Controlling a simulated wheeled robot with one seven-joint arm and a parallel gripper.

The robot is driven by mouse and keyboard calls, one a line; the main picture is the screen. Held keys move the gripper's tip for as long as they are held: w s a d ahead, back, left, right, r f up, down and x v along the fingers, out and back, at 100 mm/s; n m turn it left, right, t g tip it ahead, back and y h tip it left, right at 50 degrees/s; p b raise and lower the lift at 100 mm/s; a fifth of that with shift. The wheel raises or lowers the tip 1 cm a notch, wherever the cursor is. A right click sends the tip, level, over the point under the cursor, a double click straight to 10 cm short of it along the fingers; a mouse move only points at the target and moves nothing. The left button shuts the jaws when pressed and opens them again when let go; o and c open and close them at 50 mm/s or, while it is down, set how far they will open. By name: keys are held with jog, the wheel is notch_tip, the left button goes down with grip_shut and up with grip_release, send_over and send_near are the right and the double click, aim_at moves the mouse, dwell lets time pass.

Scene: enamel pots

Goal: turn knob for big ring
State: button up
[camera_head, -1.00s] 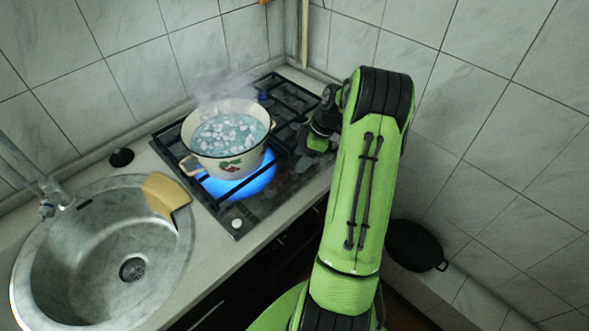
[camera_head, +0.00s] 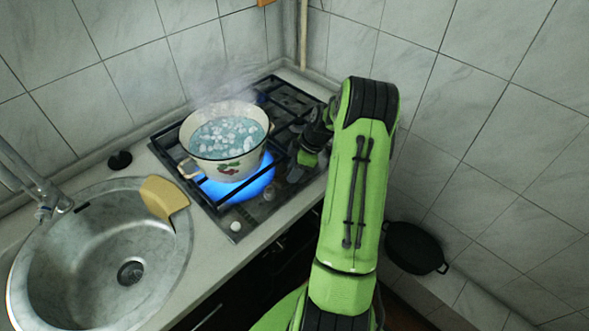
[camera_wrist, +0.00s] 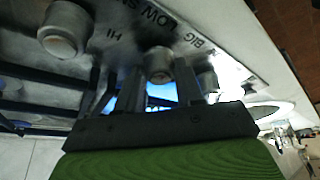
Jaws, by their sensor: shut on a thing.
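The stove's control knobs show in the wrist view. One round metallic knob (camera_wrist: 158,64) sits between the two dark fingers of my gripper (camera_wrist: 160,88), which is shut on it. Another knob (camera_wrist: 62,30) stands to the left, and one more (camera_wrist: 206,76) stands just right of the fingers. Printed words, including BIG, LOW and HI, are beside the knobs. In the head view my gripper (camera_head: 293,174) is low at the stove's right front, and the held knob is hidden there. A blue flame (camera_head: 238,186) burns under the pot.
A cream enamel pot (camera_head: 230,168) with steaming blue water and pale lumps stands on the front-left burner, left of my gripper. A sink (camera_head: 55,270) and a yellow cloth-like piece (camera_head: 163,197) are further left. A black pan (camera_head: 414,248) lies at the right.

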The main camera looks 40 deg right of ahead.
jog(key=shift+m, duration=0.3)
jog(key=m+t+h+b, duration=0.1)
jog(key=m+b, duration=0.1)
jog(key=m, duration=0.1)
jog(key=shift+a+f+b, duration=0.1)
jog(key=shift+b, duration=0.3)
jog(key=m+h+b, duration=0.2)
jog(key=m, duration=0.3)
jog(key=shift+s+a+b, duration=0.1)
jog(key=shift+b, duration=0.2)
jog(key=m+h+b, duration=0.1)
jog(key=m, duration=0.3)
jog(key=shift+a+m+h+b, duration=0.15)
jog(key=shift+m+h+b, duration=0.15)
jog(key=shift+h+b, duration=0.1)
jog(key=m, duration=0.2)
jog(key=m+g+h+b, duration=0.1)
jog(key=m, duration=0.1)
jog(key=shift+m+h, duration=0.3)
jog(key=o, duration=1)
